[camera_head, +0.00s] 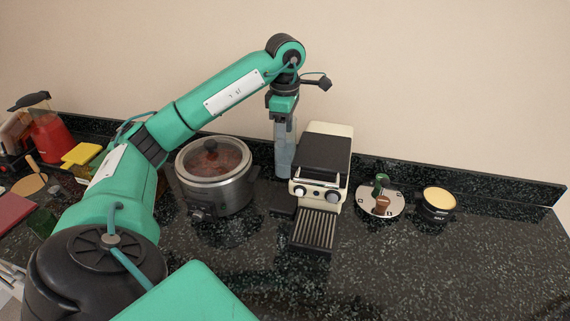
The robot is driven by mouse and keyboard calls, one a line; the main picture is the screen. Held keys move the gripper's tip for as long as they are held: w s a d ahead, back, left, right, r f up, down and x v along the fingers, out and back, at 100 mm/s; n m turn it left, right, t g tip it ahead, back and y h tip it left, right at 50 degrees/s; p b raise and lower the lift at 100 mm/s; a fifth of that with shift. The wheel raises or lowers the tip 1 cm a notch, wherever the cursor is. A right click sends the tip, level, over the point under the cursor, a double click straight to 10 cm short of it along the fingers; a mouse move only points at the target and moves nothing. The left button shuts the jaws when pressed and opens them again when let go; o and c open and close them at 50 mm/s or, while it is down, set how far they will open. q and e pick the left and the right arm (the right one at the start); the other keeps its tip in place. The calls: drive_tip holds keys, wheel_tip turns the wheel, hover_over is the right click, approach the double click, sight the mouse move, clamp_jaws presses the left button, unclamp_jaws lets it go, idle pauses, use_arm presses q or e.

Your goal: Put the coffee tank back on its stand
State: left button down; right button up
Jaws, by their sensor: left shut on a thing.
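My left gripper (283,113) points down at the left rear of the coffee machine (323,165). It is shut on the coffee tank (285,150), a clear, bluish-grey upright container, at its top. The tank is close beside the left side of the cream and black machine. I cannot tell whether its bottom touches anything. A low dark piece (283,211), possibly part of the stand, lies at the machine's front left, in front of the tank. My right gripper is not in view.
A slow cooker (214,178) with a glass lid stands left of the tank. A round white holder (381,203) with small tools and a dark tub (437,205) stand to the right. A red blender (50,135) is far left. The front right counter (430,270) is clear.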

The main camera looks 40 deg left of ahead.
sight(285, 162)
use_arm(q)
wheel_tip(285, 162, down, 7)
drive_tip(key=shift+r+p, duration=0.2)
drive_tip(key=shift+p, duration=0.25)
drive_tip(key=shift+f+p, duration=0.45)
drive_tip(key=shift+f, duration=1.55)
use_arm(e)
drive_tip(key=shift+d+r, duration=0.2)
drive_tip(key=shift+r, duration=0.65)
use_arm(q)
drive_tip(key=shift+f, duration=0.15)
drive_tip(key=c, duration=0.5)
unclamp_jaws()
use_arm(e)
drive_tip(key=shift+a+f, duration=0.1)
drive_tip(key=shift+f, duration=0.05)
